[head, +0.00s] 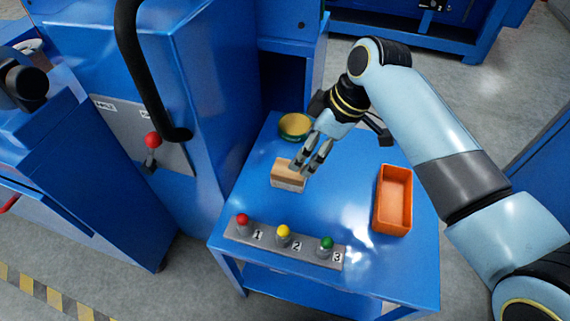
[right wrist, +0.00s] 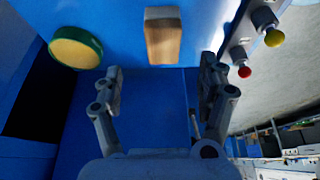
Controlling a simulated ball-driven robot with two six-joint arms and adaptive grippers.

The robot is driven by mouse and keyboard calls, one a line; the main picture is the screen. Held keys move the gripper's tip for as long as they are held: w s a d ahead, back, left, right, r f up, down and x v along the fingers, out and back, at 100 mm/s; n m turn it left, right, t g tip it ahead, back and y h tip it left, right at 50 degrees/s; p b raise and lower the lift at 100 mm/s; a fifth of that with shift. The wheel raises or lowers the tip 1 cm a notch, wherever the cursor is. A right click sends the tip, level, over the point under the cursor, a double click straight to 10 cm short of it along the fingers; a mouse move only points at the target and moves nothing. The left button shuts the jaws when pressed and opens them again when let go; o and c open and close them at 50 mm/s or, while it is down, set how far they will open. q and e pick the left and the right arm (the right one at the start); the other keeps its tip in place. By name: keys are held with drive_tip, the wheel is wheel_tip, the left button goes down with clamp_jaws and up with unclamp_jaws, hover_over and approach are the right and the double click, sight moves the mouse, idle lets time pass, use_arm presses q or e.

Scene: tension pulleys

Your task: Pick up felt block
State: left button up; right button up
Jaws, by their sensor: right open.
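The felt block (head: 288,175), a tan and brown rectangular block, lies on the blue table (head: 335,200) left of its middle. My right gripper (head: 301,166) is open and empty, with its fingers over or beside the block's right end in the head view. In the right wrist view the block (right wrist: 162,36) shows ahead of the two spread fingers (right wrist: 158,85), centred between them and apart from them. My left gripper is not in view.
A round green and yellow tin (head: 295,126) stands behind the block. An orange bin (head: 393,200) is at the table's right. A grey panel (head: 283,245) with red, yellow and green buttons runs along the front edge. A blue machine with a red-knobbed lever (head: 152,140) stands left.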

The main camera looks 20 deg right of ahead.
sight(289, 172)
drive_tip(key=b+x, duration=0.1)
drive_tip(key=x, duration=0.3)
drive_tip(key=shift+s+f, duration=0.15)
drive_tip(key=shift+a+f+b, duration=0.2)
drive_tip(key=shift+f+b, duration=0.2)
drive_tip(key=b+x, duration=0.2)
drive_tip(key=x, duration=0.2)
drive_tip(key=shift+a+f, duration=0.2)
drive_tip(key=shift+f, duration=0.1)
drive_tip(key=shift+r, duration=0.1)
drive_tip(key=c, duration=0.3)
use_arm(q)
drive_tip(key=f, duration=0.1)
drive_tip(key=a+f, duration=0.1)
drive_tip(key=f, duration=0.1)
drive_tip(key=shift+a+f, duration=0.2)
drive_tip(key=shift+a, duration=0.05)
use_arm(e)
drive_tip(key=c, duration=1)
drive_tip(key=shift+o, duration=0.2)
